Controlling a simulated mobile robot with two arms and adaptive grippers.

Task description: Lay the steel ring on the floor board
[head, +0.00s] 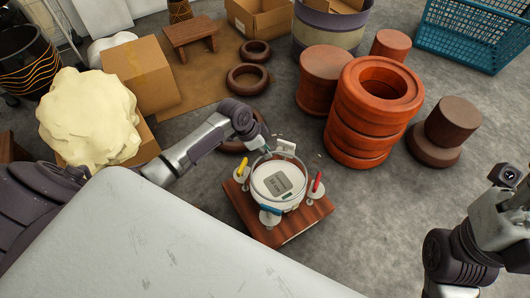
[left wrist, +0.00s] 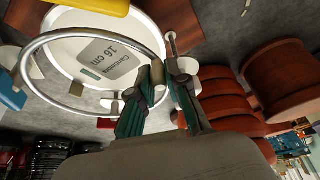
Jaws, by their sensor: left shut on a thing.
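The wooden floor board (head: 235,207) lies on the grey floor in the middle of the head view. On it sits a round white disc with a grey label (head: 279,184), with yellow (head: 243,167), red (head: 318,182) and blue (head: 270,211) pieces around it. My left gripper (left wrist: 153,92) is shut on the thin steel ring (left wrist: 80,33), gripping one side of its rim. The ring appears over the white disc (left wrist: 65,65); its exact height is unclear. My right gripper (head: 523,190) is partly cut off at the right edge, so its fingers are unclear.
An orange-red ringed stack (head: 371,108) and brown drum-like shapes (head: 325,78) stand behind and right. Dark rings (head: 248,78), a cardboard box (head: 140,75) and a cream lump (head: 90,118) are at the back left. Bare floor lies right of the board.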

